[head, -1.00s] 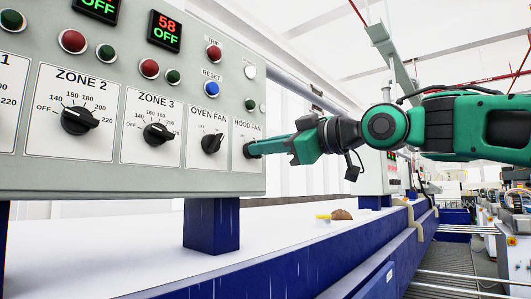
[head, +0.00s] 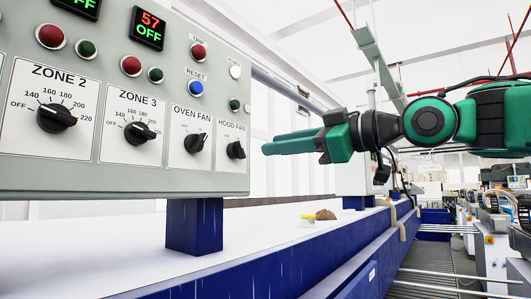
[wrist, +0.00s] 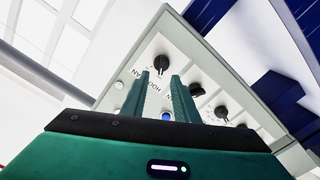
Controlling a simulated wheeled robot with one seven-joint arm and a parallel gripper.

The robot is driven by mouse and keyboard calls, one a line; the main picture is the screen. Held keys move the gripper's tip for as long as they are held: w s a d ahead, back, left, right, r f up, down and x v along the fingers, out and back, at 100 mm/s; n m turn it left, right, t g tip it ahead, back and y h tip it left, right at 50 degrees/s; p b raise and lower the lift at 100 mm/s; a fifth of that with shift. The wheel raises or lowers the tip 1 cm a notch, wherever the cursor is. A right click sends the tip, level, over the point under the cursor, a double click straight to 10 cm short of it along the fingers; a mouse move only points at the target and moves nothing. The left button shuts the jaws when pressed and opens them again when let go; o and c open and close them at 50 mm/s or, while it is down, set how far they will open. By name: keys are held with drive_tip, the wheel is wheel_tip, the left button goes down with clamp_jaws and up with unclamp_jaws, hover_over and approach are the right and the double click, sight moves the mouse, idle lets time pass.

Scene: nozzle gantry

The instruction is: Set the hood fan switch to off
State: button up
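The hood fan switch (head: 236,150) is a black rotary knob on a white plate at the lower right of the grey control panel. It also shows beyond my fingers in the wrist view (wrist: 162,62). Its small dial marks are too small to read, so I cannot tell its setting. My gripper (head: 264,149) is just right of the knob in the head view, with a visible gap between them. In the wrist view its two green fingers (wrist: 160,75) stand apart with nothing between them.
The oven fan knob (head: 195,143) is directly left of the hood fan knob, with the zone 3 knob (head: 140,132) farther left. A blue reset button (head: 196,88) sits above. A blue post (head: 195,225) stands below the panel.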

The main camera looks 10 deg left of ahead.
drive_tip(key=shift+v, duration=1.25)
drive_tip(key=w+d+f+m+t+h, duration=0.1)
drive_tip(key=w+d+f+m+h, duration=0.25)
drive_tip(key=d+f, duration=0.45)
drive_tip(key=w+d+f+m+t+h, duration=0.1)
drive_tip(key=w+d+f+m+h, duration=0.3)
drive_tip(key=d+f, duration=0.5)
drive_tip(key=w+d+f+m+t+h, duration=0.1)
drive_tip(key=w+d+f+m+h, duration=0.1)
drive_tip(key=d+f+m+h, duration=0.45)
drive_tip(key=s+d+f+m+g+h, duration=0.15)
drive_tip(key=s+d+f, duration=0.25)
drive_tip(key=d+f, duration=0.4)
drive_tip(key=s+d+f+m+g, duration=0.2)
drive_tip(key=s+d+f, duration=0.2)
drive_tip(key=d+f, duration=0.35)
drive_tip(key=s+d+f+m+g, duration=0.3)
drive_tip(key=s+f, duration=0.5)
drive_tip(key=s, duration=0.4)
drive_tip(key=s+d+f+m+g, duration=0.3)
drive_tip(key=s+d+f+m, duration=0.2)
drive_tip(key=s+f, duration=0.3)
drive_tip(key=s+d+h, duration=0.1)
drive_tip(key=s, duration=0.3)
drive_tip(key=shift+s+d+g, duration=0.35)
drive_tip(key=shift+d, duration=0.05)
